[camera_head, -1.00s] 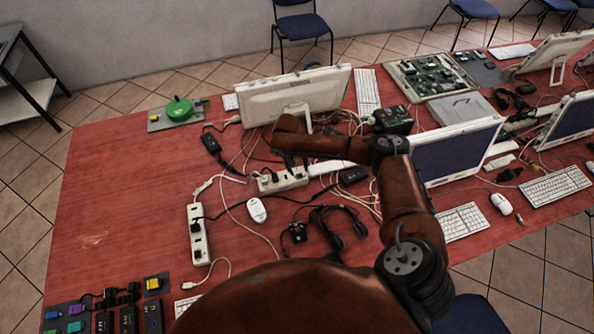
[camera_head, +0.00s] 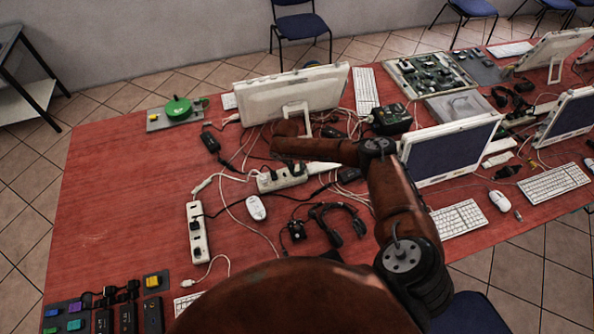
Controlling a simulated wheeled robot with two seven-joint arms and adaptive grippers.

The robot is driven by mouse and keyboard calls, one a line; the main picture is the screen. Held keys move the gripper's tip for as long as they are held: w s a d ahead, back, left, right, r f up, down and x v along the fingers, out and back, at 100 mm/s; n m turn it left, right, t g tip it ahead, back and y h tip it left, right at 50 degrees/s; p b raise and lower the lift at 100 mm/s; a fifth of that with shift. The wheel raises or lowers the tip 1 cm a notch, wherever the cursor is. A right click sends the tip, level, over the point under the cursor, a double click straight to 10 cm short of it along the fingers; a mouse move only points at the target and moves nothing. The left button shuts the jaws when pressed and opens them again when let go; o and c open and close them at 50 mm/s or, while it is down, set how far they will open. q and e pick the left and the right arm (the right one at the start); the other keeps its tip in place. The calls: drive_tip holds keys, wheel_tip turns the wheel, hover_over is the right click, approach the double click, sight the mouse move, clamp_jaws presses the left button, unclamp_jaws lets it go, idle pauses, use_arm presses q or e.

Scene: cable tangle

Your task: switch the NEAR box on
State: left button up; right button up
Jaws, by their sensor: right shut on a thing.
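I cannot tell which box is the NEAR one. A white power strip (camera_head: 204,250) lies lengthwise on the left half of the red table, with a black plug in it. A second white power strip (camera_head: 268,183) lies in the middle, with black plugs (camera_head: 297,169) at its top edge. My right arm reaches in from the lower right over the cables. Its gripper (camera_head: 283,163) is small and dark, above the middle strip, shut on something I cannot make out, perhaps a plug. The forearm hides part of that area. My left gripper is out of view.
White and black cables tangle around a monitor stand (camera_head: 297,115). A white mouse (camera_head: 256,208) and a black headset (camera_head: 340,222) lie nearby. A plate with a green round part (camera_head: 179,109) is at the back left.

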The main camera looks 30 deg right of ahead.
clamp_jaws()
drive_tip(key=shift+s+p, duration=0.1)
drive_tip(key=shift+p, duration=0.25)
drive_tip(key=shift+s+d+r+y+p, duration=0.1)
drive_tip(key=shift+d+r+y+p, duration=0.05)
drive_tip(key=shift+y+p, duration=0.65)
drive_tip(key=shift+d+y+p, duration=0.15)
drive_tip(key=shift+y+p, duration=0.15)
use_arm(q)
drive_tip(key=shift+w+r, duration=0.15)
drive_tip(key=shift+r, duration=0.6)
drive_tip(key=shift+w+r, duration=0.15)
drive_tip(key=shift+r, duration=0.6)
use_arm(e)
drive_tip(key=shift+d+f+t+y, duration=0.15)
drive_tip(key=shift+f+t+y, duration=0.2)
drive_tip(key=shift+y, duration=0.45)
drive_tip(key=shift+r, duration=0.1)
drive_tip(key=o, duration=0.7)
unclamp_jaws()
